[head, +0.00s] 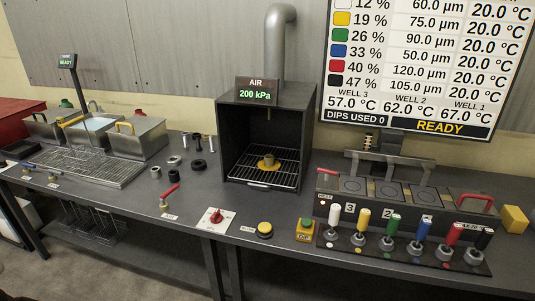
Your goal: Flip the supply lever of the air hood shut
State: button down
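The air hood (224,145) is a dark open-fronted box on the bench, with a wire rack and a yellow ring piece inside. Its display (256,91) reads AIR 200 kPa. Left of the hood, near the bench's front edge, stands a small valve with a red lever (170,191), tilted up to the right. Its label is too small to read, so I cannot confirm that it is the supply lever. A red rotary knob (215,216) sits on a white plate in front of the hood. My gripper is not in view.
Several coloured-handled levers (388,229) line the front right. Loose rings and pegs (197,165) lie left of the hood. Sinks (137,139) are further left.

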aim_at(163, 196)
jog(key=i+j, duration=0.15)
jog(key=j, duration=0.2)
jog(key=i+j, duration=0.15)
jog(key=j, duration=0.25)
jog(key=i+j, duration=0.15)
jog(key=j, duration=0.2)
jog(key=i+j, duration=0.1)
jog(key=j, duration=0.25)
jog(key=i+j, duration=0.15)
jog(key=j, duration=0.2)
jog(key=i+j, duration=0.15)
jog(key=j, duration=0.25)
jog(key=i+j, duration=0.15)
jog(key=j, duration=0.2)
jog(key=i+j, duration=0.15)
jog(key=j, duration=0.2)
jog(key=z, duration=0.05)
